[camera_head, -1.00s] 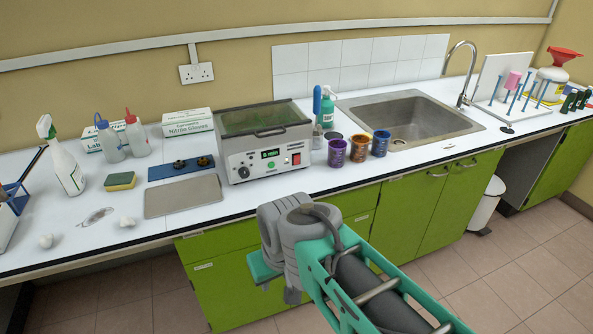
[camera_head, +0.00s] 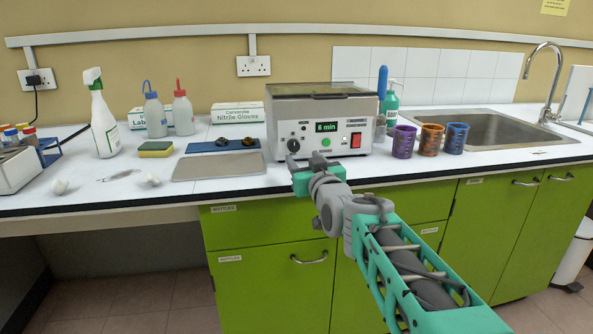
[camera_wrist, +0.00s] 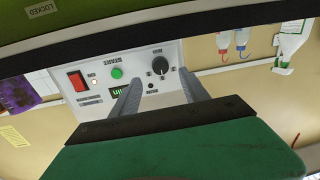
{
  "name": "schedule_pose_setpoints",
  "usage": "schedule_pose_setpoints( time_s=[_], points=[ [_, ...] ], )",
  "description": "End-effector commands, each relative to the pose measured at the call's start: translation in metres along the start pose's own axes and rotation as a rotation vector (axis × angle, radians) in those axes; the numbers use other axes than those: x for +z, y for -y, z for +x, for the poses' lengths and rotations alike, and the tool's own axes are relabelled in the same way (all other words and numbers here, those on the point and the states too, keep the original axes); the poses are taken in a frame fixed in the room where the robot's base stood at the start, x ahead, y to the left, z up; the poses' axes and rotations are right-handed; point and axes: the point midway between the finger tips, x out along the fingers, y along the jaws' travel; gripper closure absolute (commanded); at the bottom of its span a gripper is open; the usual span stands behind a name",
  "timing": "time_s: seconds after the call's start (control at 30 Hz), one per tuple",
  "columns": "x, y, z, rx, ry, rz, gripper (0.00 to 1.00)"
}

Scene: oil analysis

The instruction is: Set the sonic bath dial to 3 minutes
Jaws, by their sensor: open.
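The sonic bath (camera_head: 322,118) is a grey box with a closed lid, standing on the white bench. Its front panel has a green display reading "6 min", a green button, a red switch and a black dial (camera_head: 293,145) at the lower left. In the wrist view, which is upside down, the dial (camera_wrist: 160,64) shows clearly with marks around it. My gripper (camera_head: 304,164) is in front of the panel, close below the dial. In the wrist view my gripper (camera_wrist: 160,90) has its two fingers apart, with nothing between them; the dial appears beyond the fingertips.
Purple, orange and blue cups (camera_head: 430,140) stand right of the bath, near a soap bottle (camera_head: 391,104) and the sink (camera_head: 480,130). A grey tray (camera_head: 219,164) lies to the left. Green cupboards (camera_head: 275,275) are below the bench edge.

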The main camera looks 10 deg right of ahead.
Motion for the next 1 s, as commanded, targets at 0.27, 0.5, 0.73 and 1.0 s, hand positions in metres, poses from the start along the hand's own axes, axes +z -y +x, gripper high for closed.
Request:
schedule_pose_setpoints(
  time_s=[0.27, 0.5, 0.73, 1.0],
  points=[
    [0.001, 0.001, 0.052, -0.002, 0.004, 0.001, 0.47],
    [-0.001, 0.001, 0.070, -0.001, 0.004, 0.000, 0.47],
    [-0.001, 0.001, 0.070, 0.000, 0.005, 0.000, 0.52],
    [-0.001, 0.001, 0.069, -0.001, 0.005, 0.001, 0.74]
  ],
)
